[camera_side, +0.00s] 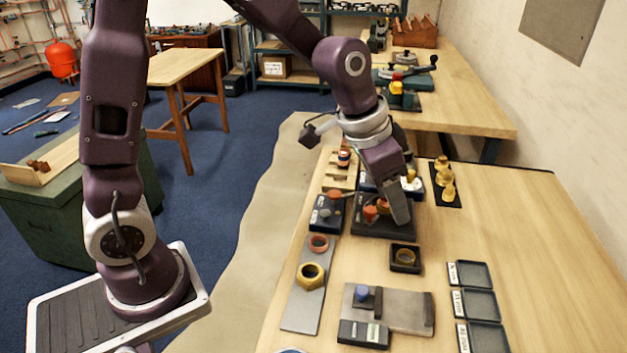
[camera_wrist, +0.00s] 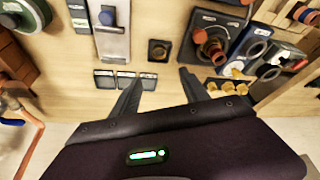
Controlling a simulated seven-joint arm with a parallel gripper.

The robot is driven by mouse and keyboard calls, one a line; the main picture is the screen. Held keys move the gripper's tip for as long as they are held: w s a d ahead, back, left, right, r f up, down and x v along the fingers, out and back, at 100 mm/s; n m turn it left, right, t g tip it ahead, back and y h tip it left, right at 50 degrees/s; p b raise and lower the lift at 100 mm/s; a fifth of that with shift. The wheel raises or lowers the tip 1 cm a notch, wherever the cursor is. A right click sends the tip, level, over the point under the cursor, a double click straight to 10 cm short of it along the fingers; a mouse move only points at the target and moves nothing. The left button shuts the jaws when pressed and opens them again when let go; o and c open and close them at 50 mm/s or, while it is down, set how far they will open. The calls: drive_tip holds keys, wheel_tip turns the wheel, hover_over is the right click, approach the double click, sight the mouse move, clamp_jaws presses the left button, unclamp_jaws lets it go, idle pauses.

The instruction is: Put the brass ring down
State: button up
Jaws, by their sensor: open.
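A brass ring (camera_side: 405,256) lies in a small square black tray (camera_side: 393,268) on the wooden bench. In the wrist view the ring (camera_wrist: 158,49) shows in its dark tray, ahead of my fingers and roughly centred between them. My gripper (camera_side: 402,208) is beyond the tray in the side view, over the right part of a dark fixture with copper-coloured parts. In the wrist view my gripper (camera_wrist: 160,90) has its two fingers spread wide with nothing between them. The ring is apart from the fingers.
A grey plate (camera_side: 299,313) bears a brass hex nut (camera_side: 310,276) and a copper ring (camera_side: 318,243). Several labelled grey trays (camera_side: 478,305) stand at right. A metal plate with a blue knob (camera_side: 363,291) lies in front. Brass fittings (camera_side: 446,182) stand behind.

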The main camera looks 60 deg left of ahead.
drive_tip(key=s+a+r+n+y, duration=0.1)
drive_tip(key=s+a+r, duration=0.3)
drive_tip(key=s, duration=0.7)
drive_tip(key=s+a+r+n+t, duration=0.1)
drive_tip(key=s+a+r+n, duration=0.2)
drive_tip(key=s, duration=0.9)
drive_tip(key=shift+a+r+n+y, duration=0.3)
drive_tip(key=shift+a+r+y, duration=0.05)
drive_tip(key=shift+r+y, duration=0.1)
